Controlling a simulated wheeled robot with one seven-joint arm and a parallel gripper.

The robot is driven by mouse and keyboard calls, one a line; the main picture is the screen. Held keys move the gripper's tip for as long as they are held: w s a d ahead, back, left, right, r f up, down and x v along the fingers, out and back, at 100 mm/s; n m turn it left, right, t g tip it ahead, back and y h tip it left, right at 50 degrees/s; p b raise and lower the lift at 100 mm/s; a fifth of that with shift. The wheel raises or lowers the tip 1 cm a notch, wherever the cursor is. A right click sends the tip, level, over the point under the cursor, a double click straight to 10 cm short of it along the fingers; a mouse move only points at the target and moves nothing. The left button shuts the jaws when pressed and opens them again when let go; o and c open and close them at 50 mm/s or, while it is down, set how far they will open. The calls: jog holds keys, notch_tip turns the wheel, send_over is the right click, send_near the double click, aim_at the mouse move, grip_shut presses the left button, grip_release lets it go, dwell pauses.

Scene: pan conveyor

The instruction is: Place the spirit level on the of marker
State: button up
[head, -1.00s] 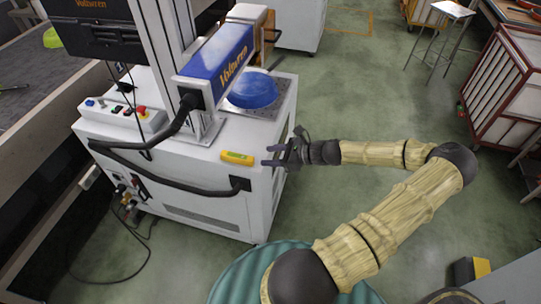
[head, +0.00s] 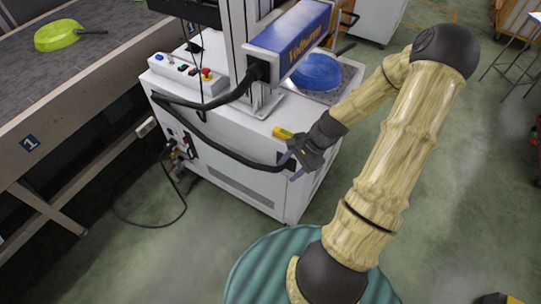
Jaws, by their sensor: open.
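The yellow spirit level (head: 283,132) lies on the white top of the marker's cabinet (head: 232,118), close to the front edge. Its right part is hidden behind my gripper. The marker's blue laser head (head: 292,42) hangs over the cabinet on a grey column. My gripper (head: 289,168) is open, with its fingers pointing down and left at the cabinet's front corner, in front of the level in the picture. I see nothing between the fingers. Whether the gripper touches the level or the cabinet I cannot tell.
A blue pan (head: 318,72) sits on the marker's grey work plate (head: 343,88). A control box with buttons (head: 187,74) stands on the cabinet's left. A black cable (head: 210,138) loops along its front. A conveyor (head: 58,110) with a green pan (head: 57,36) is at left.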

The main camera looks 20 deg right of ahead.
jog(key=s+a+r+n+h, duration=0.2)
jog(key=a+r+n+h, duration=0.1)
jog(key=r+n, duration=0.4)
jog(key=s+a+r+n+t+h, duration=0.1)
jog(key=s+a+r+n+h, duration=0.1)
jog(key=a+r+n, duration=0.3)
notch_tip(320, 180, up, 4)
jog(key=s+n, duration=0.1)
jog(key=n, duration=0.2)
jog(key=shift+s+a+r+h, duration=0.15)
jog(key=shift+a+h, duration=0.15)
jog(key=shift+h, duration=0.1)
jog(key=shift+c, duration=1.2)
